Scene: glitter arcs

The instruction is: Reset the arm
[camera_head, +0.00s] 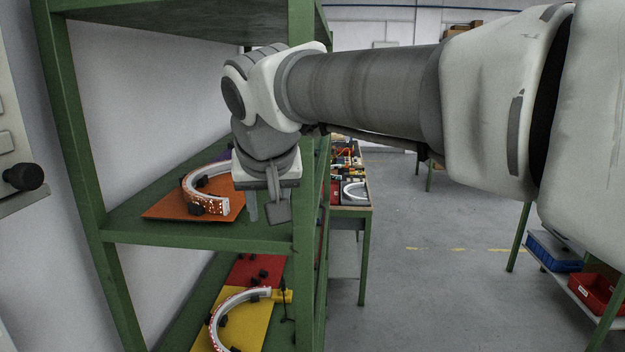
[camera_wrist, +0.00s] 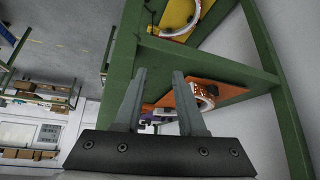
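My arm reaches in from the right in the head view, with my gripper (camera_head: 268,205) pointing down at the front edge of the green shelf's middle board. In the wrist view my gripper (camera_wrist: 160,98) shows two fingers apart with nothing between them. A white arc with red glitter (camera_head: 205,192) lies on an orange plate (camera_head: 165,208) on that board, left of my gripper. The arc (camera_wrist: 204,97) and the orange plate (camera_wrist: 232,90) also show in the wrist view, beyond the fingers. Whether a finger touches the shelf is unclear.
The green shelf (camera_head: 205,236) has posts close to my gripper and a board above it. A second arc (camera_head: 217,318) lies on a yellow plate on the lower board. A table (camera_head: 350,207) with bins stands behind.

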